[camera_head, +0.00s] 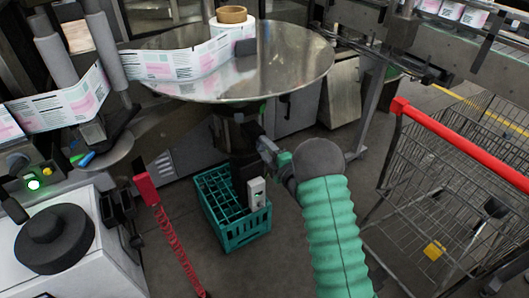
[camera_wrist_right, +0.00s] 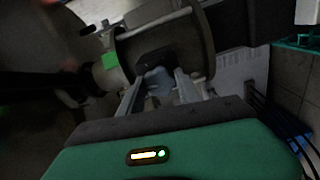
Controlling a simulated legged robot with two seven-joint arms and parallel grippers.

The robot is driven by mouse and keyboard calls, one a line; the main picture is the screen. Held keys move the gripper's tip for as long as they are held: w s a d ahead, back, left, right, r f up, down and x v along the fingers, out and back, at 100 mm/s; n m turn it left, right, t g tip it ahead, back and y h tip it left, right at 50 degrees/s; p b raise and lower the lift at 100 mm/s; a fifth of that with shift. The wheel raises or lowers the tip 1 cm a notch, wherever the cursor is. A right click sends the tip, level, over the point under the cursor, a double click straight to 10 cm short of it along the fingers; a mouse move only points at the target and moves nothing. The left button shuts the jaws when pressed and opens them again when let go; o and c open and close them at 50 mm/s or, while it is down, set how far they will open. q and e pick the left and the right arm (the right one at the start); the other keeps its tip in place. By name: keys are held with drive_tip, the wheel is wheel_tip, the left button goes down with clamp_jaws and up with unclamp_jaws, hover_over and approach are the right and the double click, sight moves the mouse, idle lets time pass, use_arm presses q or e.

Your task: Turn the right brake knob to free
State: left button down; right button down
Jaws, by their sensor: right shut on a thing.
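The right brake knob (camera_wrist_right: 157,80) is a small grey-blue shape below the round metal table (camera_head: 290,70). It sits between the two fingers of my right gripper (camera_wrist_right: 160,92) in the right wrist view. My right gripper (camera_head: 266,150) is shut on it, reaching in beside the table's dark central column (camera_head: 238,140). In the head view the knob is hidden by the gripper. A green mark (camera_wrist_right: 109,61) shows on the housing left of the knob. The wrist view is dark, so the knob's exact angle cannot be told. My left gripper is in neither view.
A teal crate (camera_head: 228,238) stands on the floor below the gripper. A wire cart with a red handle (camera_head: 460,142) stands at the right. A label strip (camera_head: 165,65) runs over the table, with a brown tape core (camera_head: 231,14) behind it. A white machine (camera_head: 85,270) is at lower left.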

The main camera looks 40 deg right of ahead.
drive_tip(key=shift+s+f+n+b, duration=0.1)
drive_tip(key=shift+f+n+b, duration=0.25)
drive_tip(key=shift+n, duration=0.25)
drive_tip(key=c, duration=1.1)
unclamp_jaws()
drive_tip(key=shift+o, duration=1.3)
drive_tip(key=shift+r, duration=0.15)
drive_tip(key=s+a+p, duration=0.1)
drive_tip(key=s, duration=1.5)
drive_tip(key=shift+s+a, duration=0.15)
drive_tip(key=shift+s, duration=0.2)
